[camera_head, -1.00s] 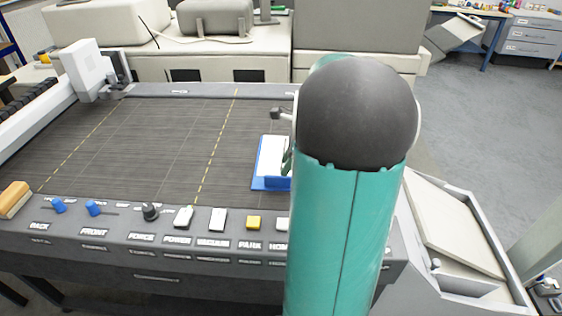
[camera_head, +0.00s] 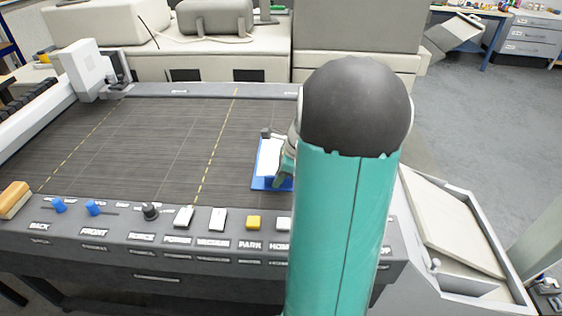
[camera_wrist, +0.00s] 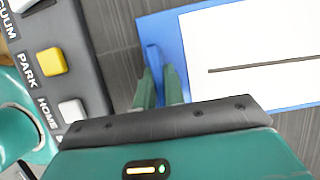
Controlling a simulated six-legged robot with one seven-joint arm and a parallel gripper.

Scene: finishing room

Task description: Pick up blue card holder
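The blue card holder (camera_head: 263,183) lies on the dark slatted bed, near its front edge, with a white sheet on it. In the wrist view the card holder (camera_wrist: 172,37) shows at the top, with a narrow raised blue strip at its left side. My gripper (camera_wrist: 160,82) has its two green fingers at this strip, one on each side, with a narrow gap between them. I cannot tell whether they touch it. In the head view my gripper (camera_head: 281,171) is over the holder's right part, and my arm hides the rest.
The slatted bed (camera_head: 150,150) is clear left of the holder. A front control panel (camera_head: 120,243) carries blue levers, a black knob and several buttons, including a yellow one (camera_head: 254,222). A white gantry (camera_head: 85,75) stands at the left, and a pale side tray (camera_head: 455,230) at the right.

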